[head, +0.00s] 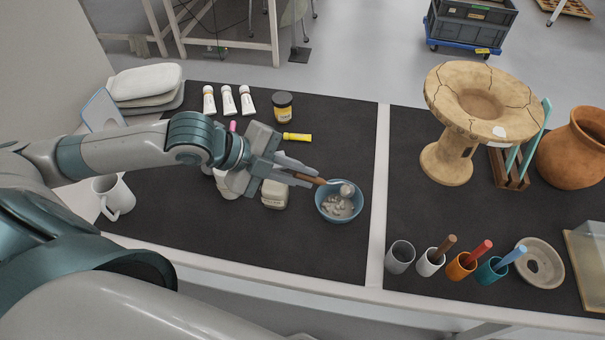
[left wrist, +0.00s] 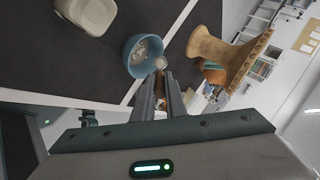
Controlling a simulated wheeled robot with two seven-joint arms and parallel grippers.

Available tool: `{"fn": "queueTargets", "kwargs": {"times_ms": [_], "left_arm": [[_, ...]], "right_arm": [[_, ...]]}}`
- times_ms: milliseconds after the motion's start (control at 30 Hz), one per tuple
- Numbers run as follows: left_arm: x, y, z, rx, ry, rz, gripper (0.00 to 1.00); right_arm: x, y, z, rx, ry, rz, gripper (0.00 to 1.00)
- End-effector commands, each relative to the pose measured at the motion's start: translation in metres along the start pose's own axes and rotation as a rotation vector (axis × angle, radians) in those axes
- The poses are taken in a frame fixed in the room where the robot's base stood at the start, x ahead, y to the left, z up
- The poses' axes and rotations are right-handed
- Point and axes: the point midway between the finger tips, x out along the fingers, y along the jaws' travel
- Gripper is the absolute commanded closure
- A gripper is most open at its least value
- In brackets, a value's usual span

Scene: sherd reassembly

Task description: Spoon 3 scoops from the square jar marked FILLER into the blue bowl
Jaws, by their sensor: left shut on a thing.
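My left gripper (head: 300,172) is shut on the brown handle of a spoon (head: 346,190), and the fingers also show in the left wrist view (left wrist: 166,92). The spoon's head is over the blue bowl (head: 324,211), near its upper right rim; I cannot tell whether it carries anything. The bowl, also in the left wrist view (left wrist: 131,68), holds pale grey lumps. A squarish cream jar (head: 274,196) stands just left of the bowl, partly under the gripper; its marking is not readable. It also shows at the top left of the left wrist view (left wrist: 90,12). My right gripper is not in view.
Behind are white tubes (head: 228,101), a dark jar with a yellow label (head: 282,106) and a yellow tube (head: 297,137). A white mug (head: 114,196) stands left. Right of the pale divider (head: 377,200) are tool cups (head: 400,257) and a cracked clay stand (head: 447,158). The mat before the bowl is clear.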

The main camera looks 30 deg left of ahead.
Motion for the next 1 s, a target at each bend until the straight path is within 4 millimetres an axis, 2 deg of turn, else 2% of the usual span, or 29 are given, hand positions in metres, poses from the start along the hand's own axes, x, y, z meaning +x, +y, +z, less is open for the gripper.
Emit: {"fn": "queueTargets", "kwargs": {"times_ms": [500,700,1000], "left_arm": [[-0.001,0.006,0.002,0.007,0.018,-0.034,1.00],[0.003,0.022,0.009,0.014,0.057,-0.118,1.00],[0.003,0.028,0.013,0.019,0.087,-0.187,1.00]], "right_arm": [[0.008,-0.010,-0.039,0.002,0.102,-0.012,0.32],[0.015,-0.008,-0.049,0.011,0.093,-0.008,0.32],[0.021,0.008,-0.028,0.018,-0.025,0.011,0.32]]}}
